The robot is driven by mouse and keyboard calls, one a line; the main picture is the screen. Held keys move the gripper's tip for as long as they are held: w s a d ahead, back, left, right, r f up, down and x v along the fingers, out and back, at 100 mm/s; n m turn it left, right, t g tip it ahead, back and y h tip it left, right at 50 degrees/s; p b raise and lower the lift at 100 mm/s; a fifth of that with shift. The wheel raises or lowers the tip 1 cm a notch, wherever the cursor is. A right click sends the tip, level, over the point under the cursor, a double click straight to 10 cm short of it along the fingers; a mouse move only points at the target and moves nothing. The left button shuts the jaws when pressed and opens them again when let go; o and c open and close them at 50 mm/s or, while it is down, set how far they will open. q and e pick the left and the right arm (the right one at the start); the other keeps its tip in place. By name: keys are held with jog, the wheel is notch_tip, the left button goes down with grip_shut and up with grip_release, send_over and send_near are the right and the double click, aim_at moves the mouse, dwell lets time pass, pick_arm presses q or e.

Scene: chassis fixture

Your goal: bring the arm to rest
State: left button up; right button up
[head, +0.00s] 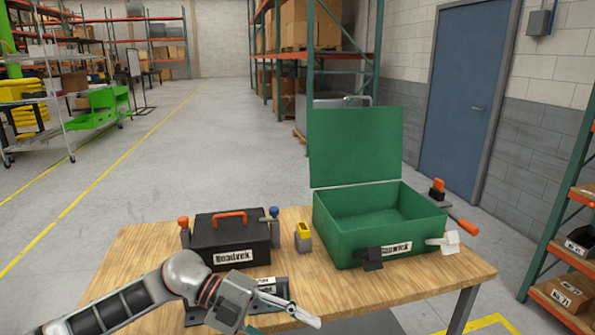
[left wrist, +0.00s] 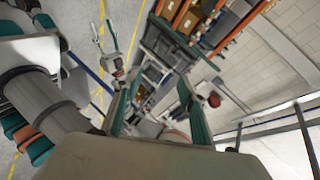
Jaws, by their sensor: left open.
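My left arm comes in from the lower left in the head view and reaches over the front of the wooden table (head: 135,262). My left gripper (head: 283,320) is at the table's front edge, in front of the black box and the green case. Its fingers are apart with nothing seen between them. In the left wrist view the left gripper (left wrist: 157,105) shows two spread fingers with teal inner faces and an empty gap. My right gripper is not seen in the head view.
A black box (head: 230,238) with an orange handle stands behind the left gripper, with a dark labelled block (head: 262,290) before it. An open green case (head: 345,242) stands at right. A small yellow-and-grey part (head: 303,238) sits between them. Bare tabletop shows at left and front right.

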pick_arm(q)
jog(key=s+d+r+n+t+h, duration=0.1)
jog(key=d+r+n+t+h, duration=0.1)
jog(key=d+h, duration=0.2)
jog(key=w+a+f+n+t+y, duration=0.25)
jog(key=a+f+n+t, duration=0.35)
jog(key=n+t, duration=0.35)
jog(key=w+a+f+n+t+y, duration=0.2)
jog(key=a+f+n+t+y, duration=0.25)
jog(key=n+t, duration=0.5)
jog(key=s+a+f+n+g+y, duration=0.3)
jog(key=s+a+f, duration=0.5)
jog(key=f, duration=0.4)
jog(key=s+a+f+n+g+y, duration=0.4)
jog(key=s+a+f, duration=0.3)
jog(key=f, duration=0.5)
jog(key=s+n+y, duration=0.1)
jog(key=s, duration=0.1)
jog(key=shift+s+a+n, duration=0.35)
jog(key=shift+n, duration=0.05)
jog(key=shift+c, duration=0.3)
